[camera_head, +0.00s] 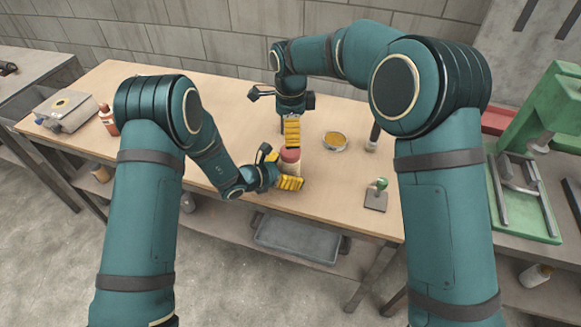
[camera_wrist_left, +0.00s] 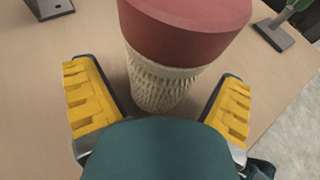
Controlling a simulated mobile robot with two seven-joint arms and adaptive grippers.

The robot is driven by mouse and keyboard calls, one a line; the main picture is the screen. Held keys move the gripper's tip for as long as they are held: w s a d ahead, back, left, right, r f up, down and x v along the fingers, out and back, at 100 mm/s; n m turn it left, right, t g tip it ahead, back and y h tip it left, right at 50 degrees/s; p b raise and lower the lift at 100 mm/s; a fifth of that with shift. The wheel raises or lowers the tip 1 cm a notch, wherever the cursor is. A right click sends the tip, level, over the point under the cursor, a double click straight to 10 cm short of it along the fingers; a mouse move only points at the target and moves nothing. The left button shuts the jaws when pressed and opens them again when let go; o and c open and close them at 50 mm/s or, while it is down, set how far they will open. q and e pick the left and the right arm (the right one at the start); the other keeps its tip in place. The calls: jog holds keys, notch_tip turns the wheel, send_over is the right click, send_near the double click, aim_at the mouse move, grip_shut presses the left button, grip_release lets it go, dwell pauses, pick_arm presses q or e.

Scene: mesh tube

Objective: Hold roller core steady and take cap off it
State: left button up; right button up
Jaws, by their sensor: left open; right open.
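The roller core (camera_wrist_left: 160,85) stands upright on the table, pale with a mesh-like surface. Its red cap (camera_head: 290,155) sits on top and also shows large in the left wrist view (camera_wrist_left: 185,25). My left gripper (camera_head: 282,171) is open, with its yellow fingers on either side of the core, below the cap. In the left wrist view gaps show between both fingers and the core. My right gripper (camera_head: 291,130) is open and points down just behind and above the cap; its exact gap to the cap is unclear. The core's lower part is partly hidden in the head view.
A round tin (camera_head: 334,141) with yellow contents stands right of the grippers. A small stand with a green knob (camera_head: 377,195) is near the right front. A red bottle (camera_head: 108,120) and a grey device (camera_head: 66,110) are at the left. The table (camera_head: 225,105) is clear at back left.

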aim_at(290, 150)
pick_arm(q)
jog(key=shift+w+d+f, duration=0.15)
jog(key=shift+w+d, duration=0.1)
jog(key=shift+d, duration=0.1)
grip_shut()
pick_arm(e)
jog(key=n, duration=0.4)
jog(key=shift+f+n, duration=0.3)
jog(key=shift+f, duration=3.7)
jog(key=c, duration=1.3)
